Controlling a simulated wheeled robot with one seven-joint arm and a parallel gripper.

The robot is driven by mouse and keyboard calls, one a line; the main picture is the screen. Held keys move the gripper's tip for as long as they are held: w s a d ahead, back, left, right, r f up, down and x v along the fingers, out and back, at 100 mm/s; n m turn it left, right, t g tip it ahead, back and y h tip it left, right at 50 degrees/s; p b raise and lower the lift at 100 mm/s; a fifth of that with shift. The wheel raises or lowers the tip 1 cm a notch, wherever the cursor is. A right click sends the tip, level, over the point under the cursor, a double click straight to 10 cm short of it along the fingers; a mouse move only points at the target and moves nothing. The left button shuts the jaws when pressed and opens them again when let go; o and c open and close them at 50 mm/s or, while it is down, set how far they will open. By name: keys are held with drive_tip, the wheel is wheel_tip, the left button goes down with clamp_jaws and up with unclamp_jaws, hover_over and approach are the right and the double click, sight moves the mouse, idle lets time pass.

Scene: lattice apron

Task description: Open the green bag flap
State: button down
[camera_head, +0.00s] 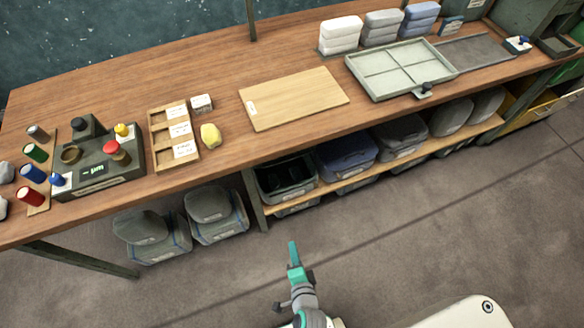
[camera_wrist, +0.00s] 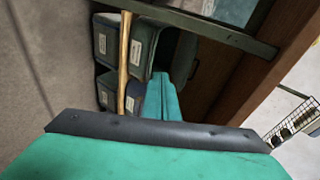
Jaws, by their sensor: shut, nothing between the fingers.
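My gripper (camera_head: 293,253) has teal fingers and is shut and empty, in front of the bench over the floor. The closed fingers also show in the wrist view (camera_wrist: 168,98), with the shelf bins beyond them. I cannot single out a green bag flap. My gripper touches none of these.
The wooden bench (camera_head: 220,92) carries a tan board (camera_head: 292,98), a divided tray (camera_head: 398,70), a card rack (camera_head: 174,137), a grey device (camera_head: 98,160) and spools. A bench leg (camera_head: 85,259) stands at left. More bins line the low shelf (camera_head: 400,160). The floor in front is clear.

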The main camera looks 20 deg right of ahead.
drive_tip(key=w+d+f+m, duration=0.5)
drive_tip(key=w+m, duration=0.3)
drive_tip(key=w, duration=0.1)
drive_tip(key=w+d+m+y, duration=0.1)
drive_tip(key=w+d+m, duration=0.2)
drive_tip(key=w, duration=0.8)
drive_tip(key=w+d+m+t+y, duration=0.1)
drive_tip(key=w+d+m, duration=0.2)
drive_tip(key=w, duration=0.9)
drive_tip(key=shift+w+r+m, duration=0.15)
drive_tip(key=shift+w+m, duration=0.15)
drive_tip(key=shift+m, duration=1.6)
